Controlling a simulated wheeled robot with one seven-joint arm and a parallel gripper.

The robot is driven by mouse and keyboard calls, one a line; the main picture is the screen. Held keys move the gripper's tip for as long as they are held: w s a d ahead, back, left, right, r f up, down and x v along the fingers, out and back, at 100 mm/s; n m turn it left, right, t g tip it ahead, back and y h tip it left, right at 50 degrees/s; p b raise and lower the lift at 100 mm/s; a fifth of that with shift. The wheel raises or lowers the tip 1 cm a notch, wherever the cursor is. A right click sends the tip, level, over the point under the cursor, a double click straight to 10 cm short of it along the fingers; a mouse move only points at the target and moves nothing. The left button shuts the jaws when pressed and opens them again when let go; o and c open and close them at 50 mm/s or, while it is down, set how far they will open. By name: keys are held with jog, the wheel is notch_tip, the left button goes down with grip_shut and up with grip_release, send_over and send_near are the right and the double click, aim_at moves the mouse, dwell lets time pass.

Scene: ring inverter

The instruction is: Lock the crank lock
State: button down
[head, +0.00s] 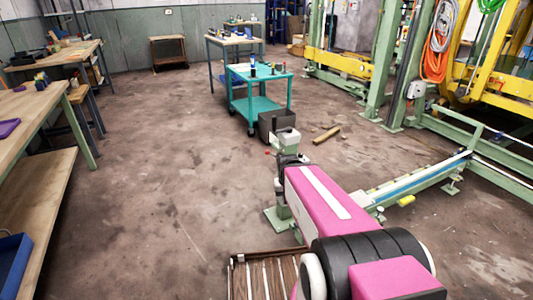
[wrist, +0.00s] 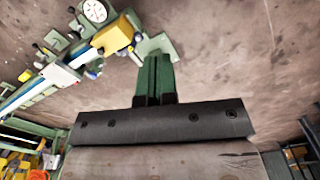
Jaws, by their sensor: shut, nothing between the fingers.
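A grey-green upright fixture (head: 285,140) with a small red tip stands just beyond the end of my pink arm in the head view. I cannot tell for sure which part is the crank lock. In the wrist view, a green post (wrist: 155,70) rises beyond my gripper (wrist: 154,101). A yellow block (wrist: 113,35) and a white round dial (wrist: 95,11) are up and left of it. My gripper is shut and empty. The arm hides much of the fixture's lower part in the head view, and I cannot tell whether the gripper touches the post.
A green rail (head: 430,178) runs right from the fixture along the floor. A teal cart (head: 258,78) stands behind with a dark box (head: 278,126) beside it. A brown bar (head: 326,135) lies on the floor. Workbenches line the left. The floor at centre-left is clear.

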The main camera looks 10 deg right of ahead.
jog(key=w+f+m+t+y, duration=0.1)
jog(key=w+t+y, duration=0.2)
jog(key=w+y, duration=0.7)
jog(key=w+d+r+m+t, duration=0.2)
jog(key=w+d+t, duration=0.2)
jog(key=w, duration=0.4)
jog(key=w+d+r+m+t, duration=0.2)
jog(key=w+d+t, duration=0.3)
jog(key=w, duration=0.4)
jog(key=shift+d+r+m+t, duration=0.2)
jog(key=shift+d+m+t, duration=0.15)
jog(key=shift+d, duration=0.5)
